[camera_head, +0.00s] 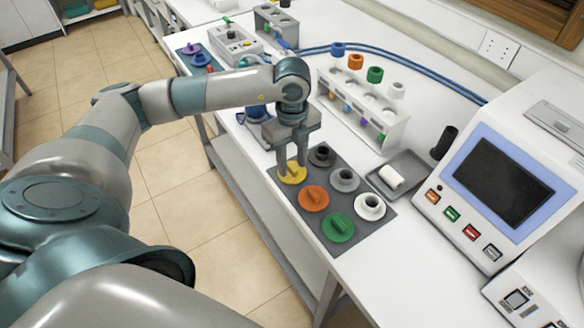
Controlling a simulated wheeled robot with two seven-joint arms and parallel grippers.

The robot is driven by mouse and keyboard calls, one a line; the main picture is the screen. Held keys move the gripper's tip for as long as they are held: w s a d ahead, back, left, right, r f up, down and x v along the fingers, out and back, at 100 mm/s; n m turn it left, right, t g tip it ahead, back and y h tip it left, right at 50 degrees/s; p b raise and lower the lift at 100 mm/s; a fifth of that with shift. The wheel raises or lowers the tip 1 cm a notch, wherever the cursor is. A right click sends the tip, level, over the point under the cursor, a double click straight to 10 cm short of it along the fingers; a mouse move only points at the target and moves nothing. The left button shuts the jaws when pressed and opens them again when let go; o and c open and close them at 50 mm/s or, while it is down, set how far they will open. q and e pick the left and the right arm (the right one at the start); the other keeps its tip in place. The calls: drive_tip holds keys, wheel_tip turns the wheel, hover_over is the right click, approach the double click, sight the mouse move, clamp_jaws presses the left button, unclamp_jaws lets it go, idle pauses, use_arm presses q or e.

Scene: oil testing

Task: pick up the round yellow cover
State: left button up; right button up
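The round yellow cover (293,174) lies on the grey mat (318,222) at its far left corner. My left gripper (292,166) points down right over the yellow cover, its two fingers apart with the cover's raised handle around between them. The fingertips reach down close to the cover; whether they touch the handle cannot be seen clearly. The gripper hides part of the cover's far side. My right gripper is not in view.
On the mat are an orange cover (313,198), a green cover (338,227) and several ring-shaped pieces. A white tube rack (395,130) stands behind. A grey tray (410,167) holds a white roll, beside a tester with a screen (500,180).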

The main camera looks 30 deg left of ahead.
sight(292, 166)
use_arm(q)
drive_tip(key=shift+f, duration=0.15)
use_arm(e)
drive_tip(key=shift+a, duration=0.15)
use_arm(q)
clamp_jaws()
idle(0.4)
